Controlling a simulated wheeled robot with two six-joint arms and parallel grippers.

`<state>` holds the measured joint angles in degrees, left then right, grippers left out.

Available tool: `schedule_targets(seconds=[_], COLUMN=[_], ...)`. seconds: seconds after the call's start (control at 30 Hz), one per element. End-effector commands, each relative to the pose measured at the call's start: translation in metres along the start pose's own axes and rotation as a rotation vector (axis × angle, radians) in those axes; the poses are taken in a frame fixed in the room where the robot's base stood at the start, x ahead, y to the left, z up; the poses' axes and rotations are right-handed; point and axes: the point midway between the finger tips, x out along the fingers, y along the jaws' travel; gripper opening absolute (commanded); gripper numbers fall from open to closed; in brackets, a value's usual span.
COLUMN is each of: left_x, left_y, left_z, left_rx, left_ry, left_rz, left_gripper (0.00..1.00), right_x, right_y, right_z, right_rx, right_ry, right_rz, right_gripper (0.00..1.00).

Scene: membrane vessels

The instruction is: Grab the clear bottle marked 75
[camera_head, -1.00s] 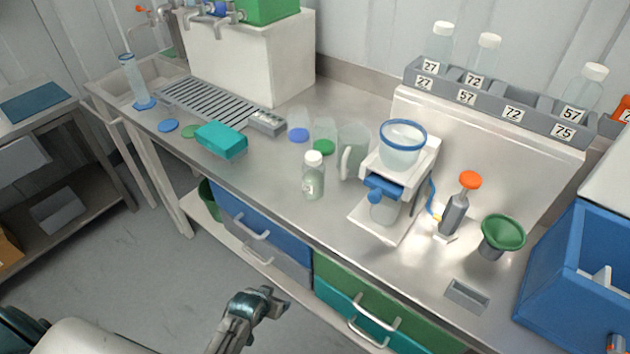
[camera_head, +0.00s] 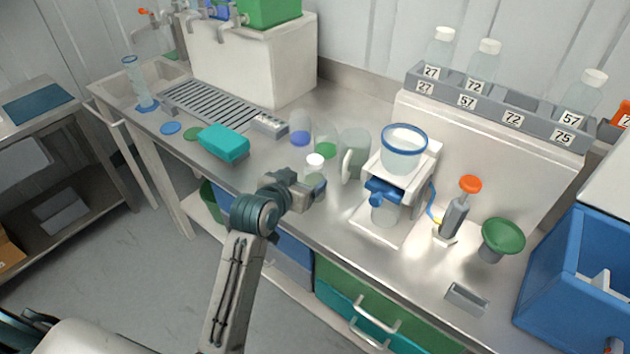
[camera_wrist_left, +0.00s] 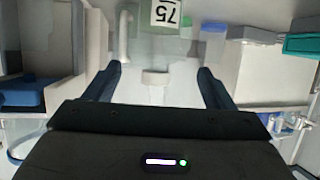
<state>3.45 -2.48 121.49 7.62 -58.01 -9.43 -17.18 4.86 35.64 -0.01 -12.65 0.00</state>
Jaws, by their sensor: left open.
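The clear bottle marked 75 stands on the steel counter with its white cap (camera_head: 315,160) on top, partly hidden behind my left gripper (camera_head: 312,188) in the head view. In the left wrist view, which looks upside down, its label (camera_wrist_left: 165,13) reads 75 and its cap (camera_wrist_left: 155,78) lies between the two fingers. My left gripper is open there (camera_wrist_left: 160,80), with a finger to each side of the bottle and a visible gap. I cannot tell whether either finger touches it. My right gripper is not in view.
A clear jug (camera_head: 353,152) and a white stand with a blue-rimmed vessel (camera_head: 404,150) are close on the right. A teal box (camera_head: 223,142) lies to the left. A grey rack (camera_head: 490,108) behind holds bottles marked 27, 72 and 57. Drawers line the counter front.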

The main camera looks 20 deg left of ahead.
Motion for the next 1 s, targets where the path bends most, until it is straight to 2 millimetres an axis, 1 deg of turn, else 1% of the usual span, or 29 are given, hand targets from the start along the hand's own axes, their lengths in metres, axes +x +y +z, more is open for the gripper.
schedule_targets(seconds=[0.03,0.13,0.2,0.33,0.43,0.57,0.7,0.83,1.0], left_x=[0.009,0.024,0.031,0.039,0.047,0.065,0.082,0.089,0.089], left_y=[0.0,0.0,0.0,0.0,0.001,0.004,0.004,0.004,0.004], left_z=[-0.001,-0.001,-0.001,0.0,-0.001,-0.002,0.0,0.001,0.002], left_rx=[-0.001,-0.001,-0.001,-0.001,-0.001,-0.001,-0.001,-0.001,-0.001], left_ry=[-0.002,-0.004,-0.002,-0.003,-0.004,-0.004,-0.003,-0.002,-0.002], left_rz=[0.001,0.0,0.0,0.0,0.0,0.0,0.0,-0.001,-0.001], left_gripper=[0.77,0.77,0.77,0.77,0.77,0.77,0.77,0.77,0.77], right_x=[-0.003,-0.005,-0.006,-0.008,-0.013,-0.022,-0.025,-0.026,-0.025], right_y=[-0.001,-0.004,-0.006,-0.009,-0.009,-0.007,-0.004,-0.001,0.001], right_z=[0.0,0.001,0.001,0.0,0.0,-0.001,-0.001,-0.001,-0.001], right_rx=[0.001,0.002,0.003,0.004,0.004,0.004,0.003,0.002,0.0], right_ry=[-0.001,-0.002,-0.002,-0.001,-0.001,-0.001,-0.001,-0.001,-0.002], right_rz=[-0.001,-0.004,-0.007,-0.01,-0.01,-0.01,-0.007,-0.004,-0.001], right_gripper=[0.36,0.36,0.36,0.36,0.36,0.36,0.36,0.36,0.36])
